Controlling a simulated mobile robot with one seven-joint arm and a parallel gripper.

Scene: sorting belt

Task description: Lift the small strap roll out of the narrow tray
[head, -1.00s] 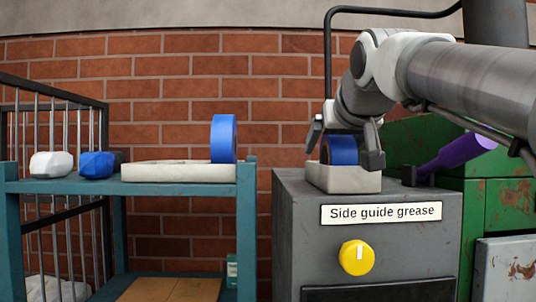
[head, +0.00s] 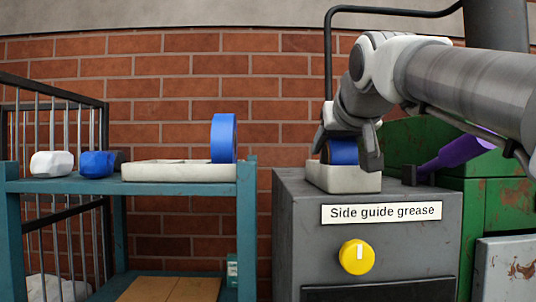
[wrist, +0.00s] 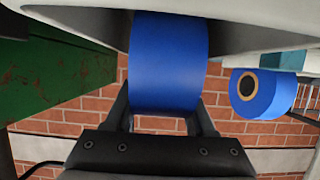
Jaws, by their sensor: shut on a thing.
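A small blue strap roll (head: 342,150) stands on edge in a narrow pale tray (head: 344,181) on top of the grey cabinet. My gripper (head: 346,155) reaches down over it and is shut on it, one finger on each side. In the wrist view the blue roll (wrist: 168,60) fills the space between the two dark fingers, with the pale tray (wrist: 235,35) close beyond it. The roll's lower part is hidden by the tray's wall, and I see no clear gap showing it lifted.
A larger blue roll (head: 223,138) stands in a long pale tray (head: 180,173) on the teal shelf (head: 150,188) at left. A white block (head: 51,164) and a blue block (head: 96,164) lie beside it. A purple-handled thing (head: 460,152) is close right of my gripper.

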